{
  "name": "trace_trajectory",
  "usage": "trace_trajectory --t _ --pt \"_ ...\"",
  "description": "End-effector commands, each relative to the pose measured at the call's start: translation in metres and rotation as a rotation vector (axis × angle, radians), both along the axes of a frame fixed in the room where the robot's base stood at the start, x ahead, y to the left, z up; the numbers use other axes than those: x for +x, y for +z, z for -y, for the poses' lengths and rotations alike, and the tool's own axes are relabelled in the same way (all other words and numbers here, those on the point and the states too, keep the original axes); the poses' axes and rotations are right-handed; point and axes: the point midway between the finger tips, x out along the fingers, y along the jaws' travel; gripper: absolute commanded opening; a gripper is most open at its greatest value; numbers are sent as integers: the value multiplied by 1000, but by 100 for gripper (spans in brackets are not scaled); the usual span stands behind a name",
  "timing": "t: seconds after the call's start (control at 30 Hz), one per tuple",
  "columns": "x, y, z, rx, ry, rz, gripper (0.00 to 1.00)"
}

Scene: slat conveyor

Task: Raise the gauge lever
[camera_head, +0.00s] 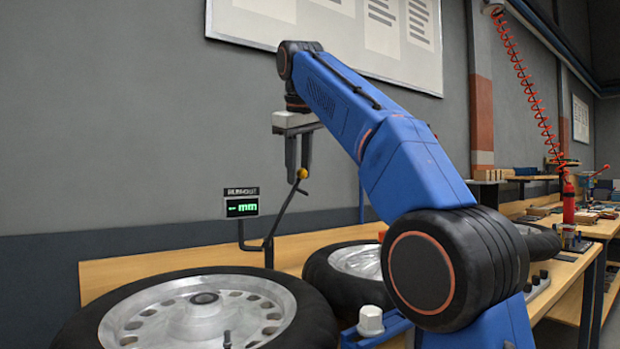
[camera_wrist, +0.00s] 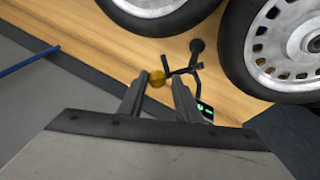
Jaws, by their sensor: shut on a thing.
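The display's edge (camera_wrist: 205,112) shows beside the right finger. The fingers partly cover the rod there.
A wheel with a silver rim (camera_head: 200,312) lies at the front left, and another wheel (camera_head: 352,262) lies right of the lever on the wooden bench (camera_head: 130,279). A white board (camera_head: 330,35) hangs on the grey wall behind. A red coiled hose (camera_head: 527,85) hangs at right.

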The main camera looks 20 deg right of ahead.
Motion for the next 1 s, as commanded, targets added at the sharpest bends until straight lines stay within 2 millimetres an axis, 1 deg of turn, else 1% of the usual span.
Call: trace_trajectory --t 0.03,0.23,0.4,0.8,0.83,0.87,0.9,1.0 --pt "2 -4 -11 5 12 -18 0" --pt "6 1 -23 5 11 -18 0" --pt "6 3 -26 5 11 -16 0" --pt "5 6 -26 6 11 -11 0" --pt "5 6 -26 6 11 -11 30" --pt "5 6 -26 6 10 -10 37" --pt "5 6 -26 6 10 -10 41" --pt "6 6 -24 5 8 -8 41"
